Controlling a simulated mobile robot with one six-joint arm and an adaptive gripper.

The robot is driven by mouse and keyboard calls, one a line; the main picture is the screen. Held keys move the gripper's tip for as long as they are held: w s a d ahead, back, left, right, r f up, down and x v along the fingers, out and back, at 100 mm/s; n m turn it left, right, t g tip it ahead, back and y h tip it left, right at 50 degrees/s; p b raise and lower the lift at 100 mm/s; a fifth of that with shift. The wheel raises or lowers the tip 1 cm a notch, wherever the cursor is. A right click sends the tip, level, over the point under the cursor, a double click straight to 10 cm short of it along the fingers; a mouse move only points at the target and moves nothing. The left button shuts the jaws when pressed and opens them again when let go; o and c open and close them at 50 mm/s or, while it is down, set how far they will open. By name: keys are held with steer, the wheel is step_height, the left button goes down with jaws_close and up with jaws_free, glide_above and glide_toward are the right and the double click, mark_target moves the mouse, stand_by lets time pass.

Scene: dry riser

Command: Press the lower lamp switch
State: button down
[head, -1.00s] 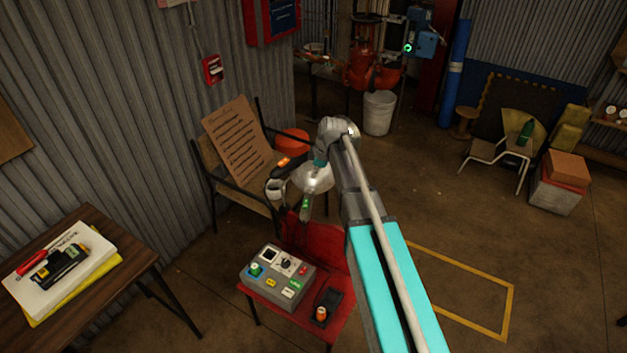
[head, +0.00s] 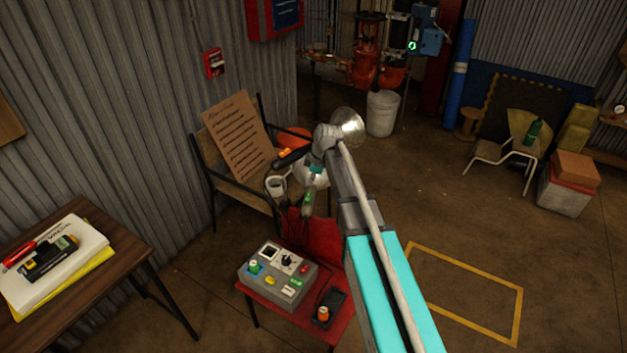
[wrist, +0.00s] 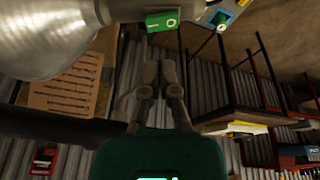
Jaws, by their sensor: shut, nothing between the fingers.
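In the head view, a silver lamp shade (head: 347,125) shows beside my grey wrist. A second, lower silver shade (head: 309,173) is partly hidden behind my gripper (head: 311,183). A green switch-like piece (head: 307,203) hangs just below it. In the wrist view, a large silver shade (wrist: 50,40) fills the upper left. The green block with a pale ring mark (wrist: 162,21) sits ahead of my gripper (wrist: 159,72). My two grey fingers are together and empty, pointing toward the block. They look apart from it; the exact depth gap is unclear.
A red chair (head: 325,240) carries a grey control box (head: 275,285) with coloured buttons. A desk (head: 115,262) stands at left.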

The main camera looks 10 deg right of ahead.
mark_target(307, 195)
steer(key=b+x, duration=0.2)
steer(key=shift+f, duration=0.3)
steer(key=shift+w+d+f+b, duration=0.1)
steer(key=shift+w+f+b, duration=0.05)
steer(key=shift+f+b, duration=0.7)
steer(key=shift+w+f+b, duration=0.2)
steer(key=shift+f+b, duration=0.55)
steer(key=shift+f, duration=0.1)
